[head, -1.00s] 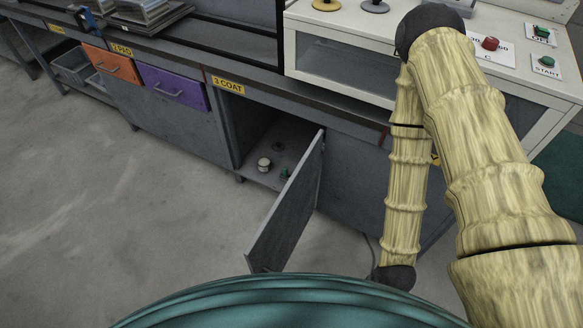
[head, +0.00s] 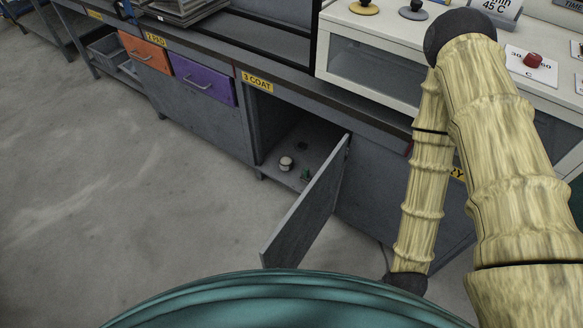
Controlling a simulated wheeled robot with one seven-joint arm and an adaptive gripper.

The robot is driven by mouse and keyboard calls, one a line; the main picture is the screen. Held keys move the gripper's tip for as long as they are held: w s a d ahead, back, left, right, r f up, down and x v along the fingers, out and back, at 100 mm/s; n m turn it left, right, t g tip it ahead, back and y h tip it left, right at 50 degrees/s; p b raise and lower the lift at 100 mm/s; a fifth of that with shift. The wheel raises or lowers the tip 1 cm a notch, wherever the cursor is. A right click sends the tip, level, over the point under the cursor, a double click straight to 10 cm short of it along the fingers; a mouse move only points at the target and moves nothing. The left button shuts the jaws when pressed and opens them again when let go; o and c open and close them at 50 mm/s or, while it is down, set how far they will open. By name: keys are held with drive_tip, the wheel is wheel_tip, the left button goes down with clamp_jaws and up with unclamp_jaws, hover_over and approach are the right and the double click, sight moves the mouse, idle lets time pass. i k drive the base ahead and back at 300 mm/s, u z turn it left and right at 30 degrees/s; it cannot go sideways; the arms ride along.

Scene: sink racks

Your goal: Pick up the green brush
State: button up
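No object is clearly recognisable as a green brush. A small green item (head: 306,175) sits inside the open cabinet below the "3 COAT" label, partly hidden by the door; it is too small to identify. A small pale round object (head: 286,163) with a dark base stands to its left on the cabinet floor. The cabinet door (head: 308,208) is swung open toward me. My arm bends down at the right of the head view, and its lower part ends at a dark joint near the bottom edge. My gripper is not in view.
The counter holds a white machine (head: 375,72) with knobs and a red button. An orange drawer (head: 145,53) and a purple drawer (head: 203,82) are closed at the left. The grey floor (head: 100,200) at the left is clear. A teal rounded surface fills the bottom edge.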

sight(307, 179)
drive_tip(key=u, duration=0.9)
drive_tip(key=k, duration=1.15)
drive_tip(key=u, duration=1.45)
drive_tip(key=i, duration=2.1)
drive_tip(key=z, duration=0.65)
drive_tip(key=i, duration=1.25)
drive_tip(key=z, duration=1.65)
drive_tip(key=i, duration=0.7)
drive_tip(key=z, duration=0.6)
